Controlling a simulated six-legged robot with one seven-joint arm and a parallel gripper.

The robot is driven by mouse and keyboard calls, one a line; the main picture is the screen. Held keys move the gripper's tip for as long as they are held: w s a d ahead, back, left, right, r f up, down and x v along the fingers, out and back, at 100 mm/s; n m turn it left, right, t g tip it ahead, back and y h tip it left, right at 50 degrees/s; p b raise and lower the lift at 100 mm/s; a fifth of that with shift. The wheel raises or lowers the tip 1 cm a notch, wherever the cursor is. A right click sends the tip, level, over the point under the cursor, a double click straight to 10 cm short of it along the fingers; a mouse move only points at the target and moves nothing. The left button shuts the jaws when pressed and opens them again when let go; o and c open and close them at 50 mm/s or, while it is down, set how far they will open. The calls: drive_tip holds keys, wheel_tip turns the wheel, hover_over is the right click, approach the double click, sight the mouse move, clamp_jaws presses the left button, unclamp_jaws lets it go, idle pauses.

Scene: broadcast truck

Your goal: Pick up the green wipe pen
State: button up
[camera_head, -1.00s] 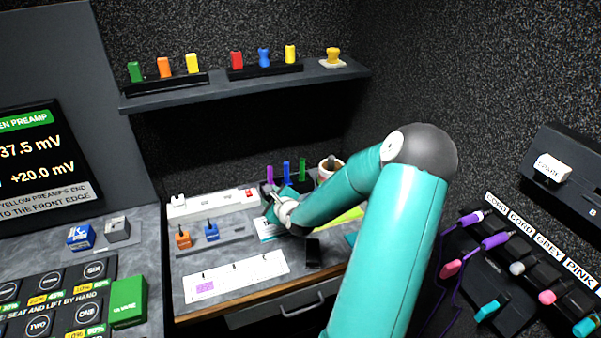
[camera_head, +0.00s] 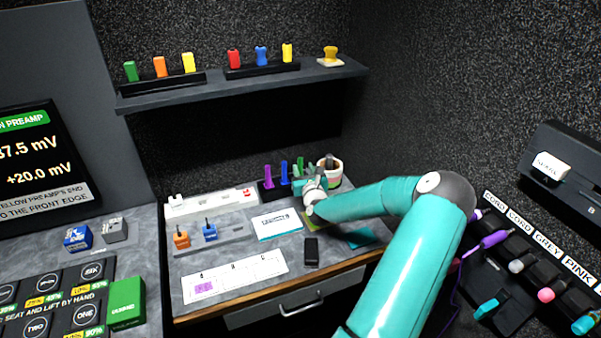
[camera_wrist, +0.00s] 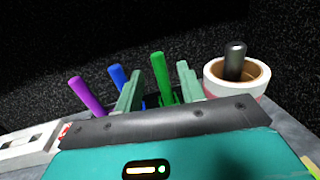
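The green wipe pen (camera_wrist: 160,76) stands upright at the right end of a row, beside a blue pen (camera_wrist: 118,78) and a purple pen (camera_wrist: 88,97). In the head view the green pen (camera_head: 300,166) shows just behind my gripper (camera_head: 307,184). My gripper (camera_wrist: 160,84) is open, with its two pale green fingers apart. In the wrist view the pen appears between the fingers, with a gap on each side. I cannot tell whether it is level with the fingertips or beyond them. The pen's foot is partly hidden.
A white roll-shaped cup (camera_wrist: 250,79) with a dark rod (camera_wrist: 235,60) stands close right of the fingers. A dark pen holder (camera_head: 268,191) is at the row's left. A white power strip (camera_head: 208,203) lies further left. A shelf (camera_head: 215,91) hangs above.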

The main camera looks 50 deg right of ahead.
sight(301, 158)
drive_tip(key=x, duration=0.5)
drive_tip(key=shift+a, duration=0.1)
clamp_jaws()
drive_tip(key=shift+r, duration=0.15)
drive_tip(key=shift+r, duration=0.65)
drive_tip(key=s+a+r, duration=0.9)
drive_tip(key=a+r, duration=0.1)
drive_tip(key=r, duration=0.1)
drive_tip(key=shift+s+a+r, duration=0.2)
drive_tip(key=shift+r, duration=0.05)
